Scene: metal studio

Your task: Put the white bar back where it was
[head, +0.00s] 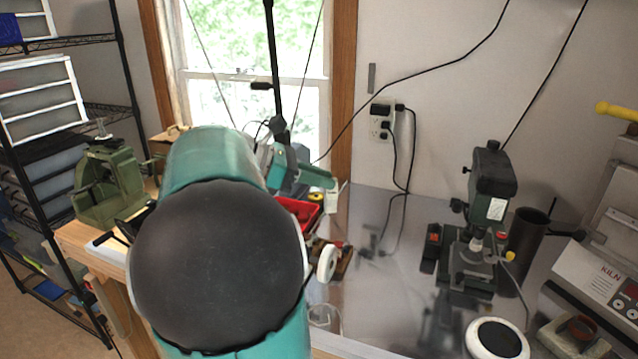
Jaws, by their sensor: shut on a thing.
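My own teal arm with a large dark round joint cap fills the left middle of the head view and covers much of the workbench. I cannot pick out the white bar for certain. A small pale flat thing (103,245) shows at the left end of the wooden bench (75,236), partly hidden by the arm, and I cannot tell what it is.
A green machine (108,185) stands at the bench's left end. A red tray (299,211) lies behind the arm. On the grey metal top (385,295) stand a drill press (490,205), a dark cylinder (527,240) and a kiln (605,275). Shelving (45,130) is at left.

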